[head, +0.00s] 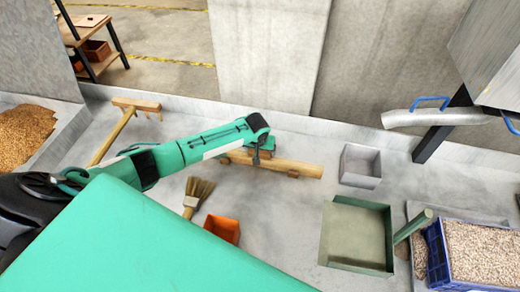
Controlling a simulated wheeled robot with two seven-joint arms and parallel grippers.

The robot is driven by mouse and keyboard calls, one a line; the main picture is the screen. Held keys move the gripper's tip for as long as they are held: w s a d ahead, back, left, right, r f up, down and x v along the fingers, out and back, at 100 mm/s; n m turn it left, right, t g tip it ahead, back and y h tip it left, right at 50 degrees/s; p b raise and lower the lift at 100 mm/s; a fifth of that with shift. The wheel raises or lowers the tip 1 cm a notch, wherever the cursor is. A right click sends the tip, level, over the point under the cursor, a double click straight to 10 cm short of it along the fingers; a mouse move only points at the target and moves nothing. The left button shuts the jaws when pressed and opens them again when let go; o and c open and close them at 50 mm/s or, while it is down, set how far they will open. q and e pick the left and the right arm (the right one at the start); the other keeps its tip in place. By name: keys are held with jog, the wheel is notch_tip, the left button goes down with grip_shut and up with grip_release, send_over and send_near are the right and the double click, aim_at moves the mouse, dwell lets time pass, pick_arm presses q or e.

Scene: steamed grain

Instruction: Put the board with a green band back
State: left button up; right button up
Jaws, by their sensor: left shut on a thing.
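My left gripper (262,152) is at the end of the green arm reaching in from the left. It is shut on a small piece, mostly hidden by the wrist, that shows reddish-brown with a greenish edge. I cannot tell for sure that this is the board with a green band. The gripper is over a low wooden beam (302,168) lying on the grey floor. Whether the held piece touches the beam is not clear. My right gripper is not in view.
A wooden T-shaped tool (120,133) is at the left, near a grain heap (25,127). A brush (198,190), an orange box (222,229), a grey box (361,167), a green tray (357,262) and a blue grain crate (437,256) stand around. A wall (265,55) is behind.

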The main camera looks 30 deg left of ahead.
pick_arm(q)
jog(key=o, duration=1.6)
jog(key=shift+o, duration=1)
jog(key=a+b+v, duration=0.1)
jog(key=b+v, duration=0.1)
jog(key=v, duration=1.2)
jog(key=shift+d, duration=0.45)
jog(key=shift+f, duration=0.1)
